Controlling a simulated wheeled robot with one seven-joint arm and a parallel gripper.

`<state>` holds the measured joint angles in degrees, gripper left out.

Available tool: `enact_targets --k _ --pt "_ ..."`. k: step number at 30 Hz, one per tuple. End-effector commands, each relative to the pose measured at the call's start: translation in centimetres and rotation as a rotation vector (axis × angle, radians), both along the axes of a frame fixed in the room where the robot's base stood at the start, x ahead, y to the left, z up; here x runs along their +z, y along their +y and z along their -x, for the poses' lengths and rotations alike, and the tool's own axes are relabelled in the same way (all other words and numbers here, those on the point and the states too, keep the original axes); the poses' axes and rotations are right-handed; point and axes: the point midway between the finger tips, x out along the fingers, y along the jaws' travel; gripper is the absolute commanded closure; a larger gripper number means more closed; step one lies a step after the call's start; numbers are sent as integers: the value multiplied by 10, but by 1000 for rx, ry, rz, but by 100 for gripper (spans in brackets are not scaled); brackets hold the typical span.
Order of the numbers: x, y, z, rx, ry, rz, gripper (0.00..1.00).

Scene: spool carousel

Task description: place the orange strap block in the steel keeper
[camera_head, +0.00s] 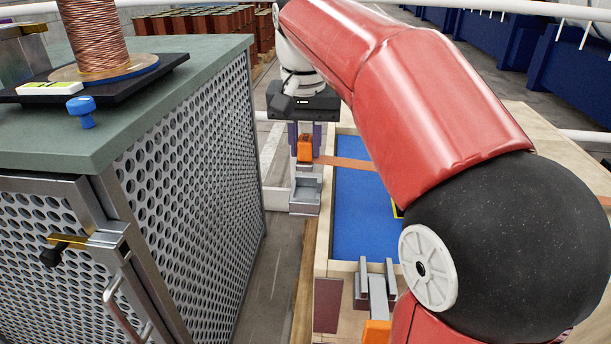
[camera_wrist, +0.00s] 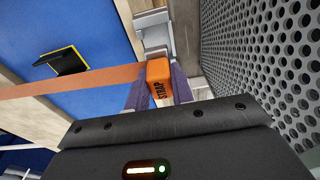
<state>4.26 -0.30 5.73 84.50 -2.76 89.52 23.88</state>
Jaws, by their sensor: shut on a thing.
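The orange strap block (camera_head: 305,149) is held between the two purple-grey fingers of my gripper (camera_head: 304,140). In the wrist view the block (camera_wrist: 159,72) shows the word STRAP, with a finger on either side. An orange-brown strap (camera_head: 345,163) runs from the block across the blue panel; it also shows in the wrist view (camera_wrist: 70,84). A steel keeper (camera_head: 305,192) sits just below the block in the head view. In the wrist view the grey keeper (camera_wrist: 152,30) lies just beyond the block, partly hidden by it. I cannot tell whether they touch.
A green-topped cabinet with perforated walls (camera_head: 190,150) stands close on the left; its mesh (camera_wrist: 265,60) is near my gripper. It carries a copper spool (camera_head: 97,38). A second steel bracket (camera_head: 377,290) and an orange piece (camera_head: 376,332) sit near the blue panel (camera_head: 360,215).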

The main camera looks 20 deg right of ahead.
Motion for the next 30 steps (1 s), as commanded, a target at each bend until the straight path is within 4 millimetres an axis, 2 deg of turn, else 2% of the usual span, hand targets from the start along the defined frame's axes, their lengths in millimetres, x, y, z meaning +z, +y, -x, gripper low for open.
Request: enact_targets --k 1,3,8,15,28,29,30 --pt "-12 0 1 0 2 0 100" --pt "-23 0 1 0 1 0 100" --pt "-35 0 0 0 -1 0 100" --pt "-67 0 0 0 0 0 100" --pt "-74 0 0 0 -1 0 100" --pt "-75 0 0 0 -1 0 75" --pt "-74 0 0 0 -1 0 70"
